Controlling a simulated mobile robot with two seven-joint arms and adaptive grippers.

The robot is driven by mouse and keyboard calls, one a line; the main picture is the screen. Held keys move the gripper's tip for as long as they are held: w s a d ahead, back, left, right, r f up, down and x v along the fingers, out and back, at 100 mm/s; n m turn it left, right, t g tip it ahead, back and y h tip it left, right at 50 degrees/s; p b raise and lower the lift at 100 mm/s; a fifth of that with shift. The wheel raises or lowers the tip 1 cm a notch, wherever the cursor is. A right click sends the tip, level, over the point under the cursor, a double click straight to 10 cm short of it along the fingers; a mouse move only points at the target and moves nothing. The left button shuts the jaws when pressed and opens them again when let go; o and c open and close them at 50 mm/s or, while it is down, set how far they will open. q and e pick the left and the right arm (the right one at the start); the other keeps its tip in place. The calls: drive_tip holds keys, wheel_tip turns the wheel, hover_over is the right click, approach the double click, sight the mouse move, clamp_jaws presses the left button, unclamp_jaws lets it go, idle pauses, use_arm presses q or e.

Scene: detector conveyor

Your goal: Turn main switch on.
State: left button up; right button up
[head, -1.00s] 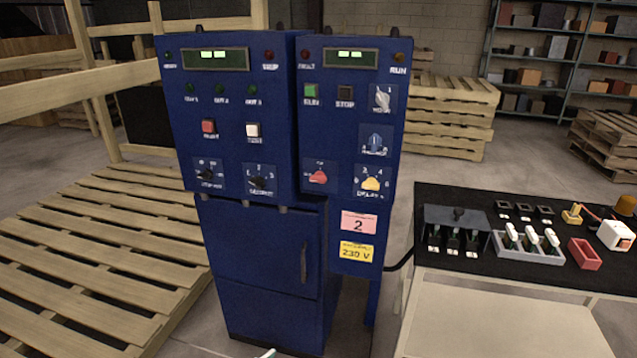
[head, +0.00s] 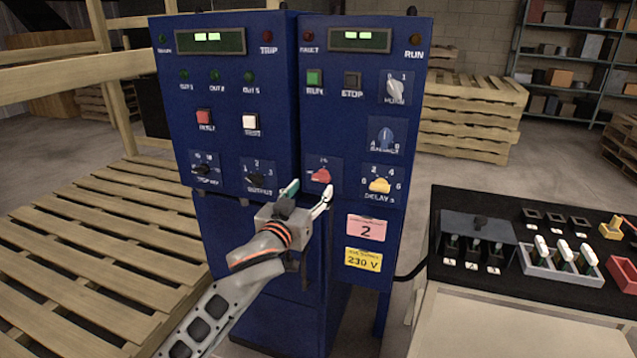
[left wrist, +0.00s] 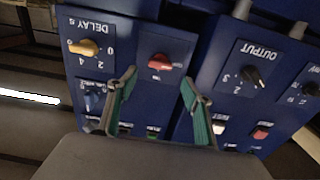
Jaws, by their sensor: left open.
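A red rotary knob (head: 320,176), which looks like the main switch, sits low on the right half of the blue control cabinet (head: 225,125). Its label is too small to read surely, and its handle looks roughly sideways. My left gripper (head: 309,190) is open in front of the cabinet, its fingertips just below and left of the red knob. In the left wrist view the red knob (left wrist: 159,61) shows upside down beyond the gap between the open fingers (left wrist: 158,80), apart from them. My right gripper is in neither view.
A yellow delay knob (head: 380,186) sits right of the red one, a black output knob (head: 255,179) left of it. Blue and grey knobs are above right. A black-topped bench (head: 448,275) with switches stands at right. A wooden pallet (head: 75,260) lies left.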

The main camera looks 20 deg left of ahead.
sight(320, 179)
use_arm(q)
drive_tip(key=w, duration=0.5)
drive_tip(key=shift+w+d+f+b, duration=0.1)
drive_tip(key=shift+w+b, duration=0.25)
drive_tip(key=c, duration=1.1)
